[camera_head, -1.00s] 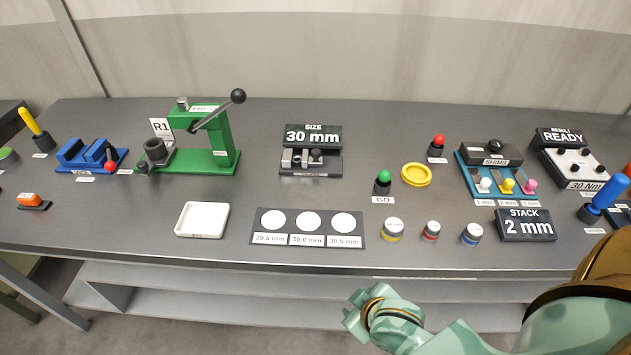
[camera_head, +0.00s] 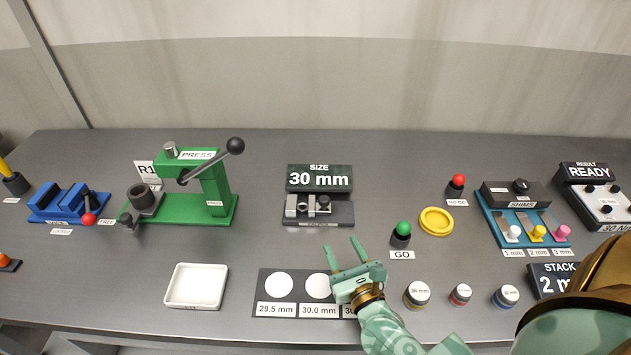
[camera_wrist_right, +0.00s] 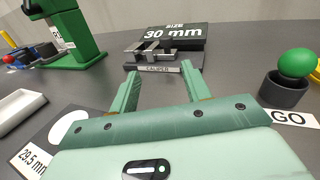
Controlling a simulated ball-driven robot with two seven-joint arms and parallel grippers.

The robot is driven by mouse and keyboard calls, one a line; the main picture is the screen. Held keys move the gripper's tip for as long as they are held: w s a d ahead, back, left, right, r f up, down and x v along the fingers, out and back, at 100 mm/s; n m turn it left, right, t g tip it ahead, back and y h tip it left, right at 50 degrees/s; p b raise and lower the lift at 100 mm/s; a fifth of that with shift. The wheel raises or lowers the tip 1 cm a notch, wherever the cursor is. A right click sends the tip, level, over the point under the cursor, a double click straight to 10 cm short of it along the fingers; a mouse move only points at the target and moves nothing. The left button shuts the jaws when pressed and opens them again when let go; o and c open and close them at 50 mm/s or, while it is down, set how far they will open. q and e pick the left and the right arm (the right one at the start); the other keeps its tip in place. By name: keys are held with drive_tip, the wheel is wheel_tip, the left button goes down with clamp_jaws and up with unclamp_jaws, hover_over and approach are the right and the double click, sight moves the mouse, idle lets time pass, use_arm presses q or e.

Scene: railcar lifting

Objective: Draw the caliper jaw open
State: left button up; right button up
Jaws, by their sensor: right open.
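The caliper (camera_head: 318,209) sits on its dark base at the middle of the table, under the black sign reading SIZE 30 mm (camera_head: 319,178). It has metal jaws and a dark round knob. In the right wrist view the caliper (camera_wrist_right: 152,52) lies straight ahead, beyond the fingertips. My right gripper (camera_head: 342,246) is open and empty, in front of the caliper and a little to its right, above the far edge of the size card. Its fingers point toward the caliper and are apart from it. My left gripper is not in view.
The green press (camera_head: 208,186) and a white tray (camera_head: 196,286) are at left. Weight-like cylinders (camera_head: 417,295) stand at the front right.

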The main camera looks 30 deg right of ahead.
drive_tip(key=shift+w+d+m, duration=0.1)
drive_tip(key=shift+d+m, duration=0.25)
drive_tip(key=shift+m, duration=0.15)
drive_tip(key=shift+d+r+h, duration=0.1)
drive_tip(key=shift+h, duration=0.2)
approach(326, 203)
drive_tip(key=shift+w+d+r, duration=0.1)
drive_tip(key=b+x, duration=0.1)
drive_tip(key=x, duration=0.9)
drive_tip(key=shift+w, duration=0.35)
drive_tip(key=shift+w+d, duration=0.1)
drive_tip(key=shift+w, duration=0.35)
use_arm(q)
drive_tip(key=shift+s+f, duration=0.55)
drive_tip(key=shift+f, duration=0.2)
